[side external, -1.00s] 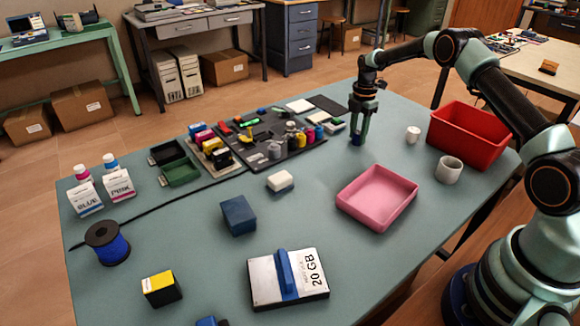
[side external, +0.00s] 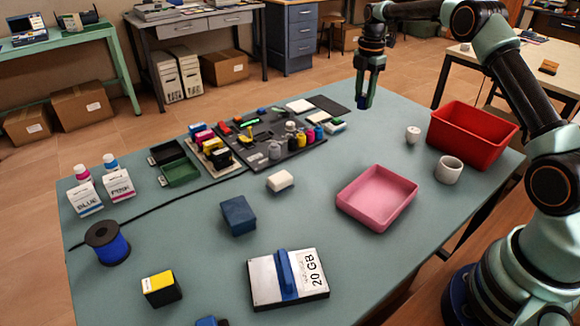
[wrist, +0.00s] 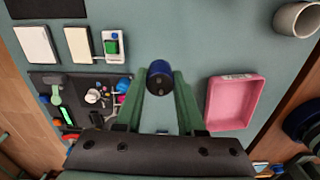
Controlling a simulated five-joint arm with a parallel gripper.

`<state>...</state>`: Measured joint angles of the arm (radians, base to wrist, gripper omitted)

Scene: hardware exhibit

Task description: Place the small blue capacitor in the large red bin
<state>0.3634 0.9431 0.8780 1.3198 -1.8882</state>
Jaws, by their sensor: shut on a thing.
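The small blue capacitor (wrist: 159,78) is a short dark-blue cylinder with two dots on its end. In the wrist view it sits between the fingertips of my gripper (wrist: 160,88), which is shut on it. In the side view my gripper (side external: 363,100) hangs above the far part of the table, and only a little of the capacitor (side external: 362,105) shows at its tips. The large red bin (side external: 458,146) stands at the table's right end, to the right of my gripper. It is outside the wrist view.
A grey cup (side external: 448,170) and a small white cylinder (side external: 413,135) stand near the red bin. A pink tray (side external: 365,214) lies in front. A dark board (side external: 300,155) with small parts is left of my gripper. A blue box (side external: 238,215) sits at the table's middle.

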